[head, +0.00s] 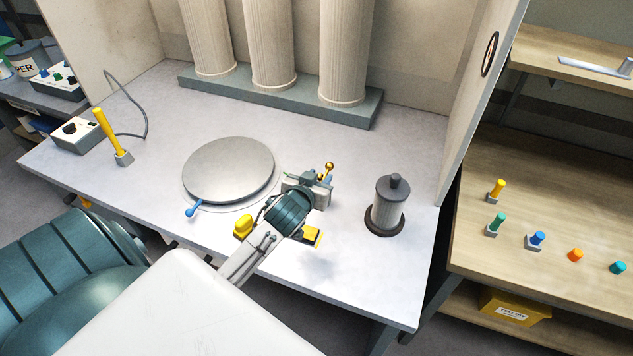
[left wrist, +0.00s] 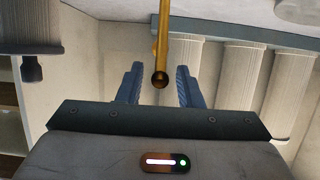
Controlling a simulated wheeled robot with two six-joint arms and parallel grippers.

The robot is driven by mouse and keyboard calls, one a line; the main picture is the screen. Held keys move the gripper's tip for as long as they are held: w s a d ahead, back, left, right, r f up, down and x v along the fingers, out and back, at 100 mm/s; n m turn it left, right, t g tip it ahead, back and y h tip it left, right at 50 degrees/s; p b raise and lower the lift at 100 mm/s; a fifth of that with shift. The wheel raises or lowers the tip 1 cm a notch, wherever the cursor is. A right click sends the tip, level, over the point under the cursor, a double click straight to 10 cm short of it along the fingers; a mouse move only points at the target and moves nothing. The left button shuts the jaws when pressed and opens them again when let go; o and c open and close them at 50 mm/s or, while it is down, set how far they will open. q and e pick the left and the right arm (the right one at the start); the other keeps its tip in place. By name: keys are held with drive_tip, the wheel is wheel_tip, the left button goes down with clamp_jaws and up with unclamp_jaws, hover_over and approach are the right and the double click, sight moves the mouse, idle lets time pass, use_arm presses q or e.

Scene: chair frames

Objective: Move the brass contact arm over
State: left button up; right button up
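The brass contact arm (left wrist: 164,40) is a thin golden rod with a ball end. In the left wrist view it comes down from the top edge, its ball between the two blue-grey fingers, with a gap on either side. In the head view only its brass ball (head: 329,167) and a short piece show beyond my left gripper (head: 322,178); my wrist hides the rest. My left gripper, also in the left wrist view (left wrist: 159,88), is open around the brass end. My right gripper is not in view.
A round metal plate (head: 228,168) with a blue-knobbed lever (head: 193,208) lies left of my gripper. Yellow pieces (head: 243,226) (head: 312,236) flank my wrist. A dark-capped ribbed cylinder (head: 388,207) stands right. Fluted columns (head: 272,45) stand behind, and a yellow-handled lever (head: 112,134) far left.

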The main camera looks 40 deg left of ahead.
sight(328, 166)
use_arm(q)
drive_tip(key=b+x, duration=0.4)
drive_tip(key=x, duration=0.2)
drive_tip(key=shift+w+f, duration=0.15)
drive_tip(key=shift+f, duration=0.1)
drive_tip(key=shift+s+d+r, duration=0.1)
drive_tip(key=shift+s+r, duration=0.25)
drive_tip(key=shift+r, duration=0.15)
drive_tip(key=shift+c, duration=1.1)
drive_tip(key=shift+w+f, duration=0.1)
drive_tip(key=c, duration=0.3)
drive_tip(key=shift+w, duration=0.1)
drive_tip(key=shift+c, duration=0.2)
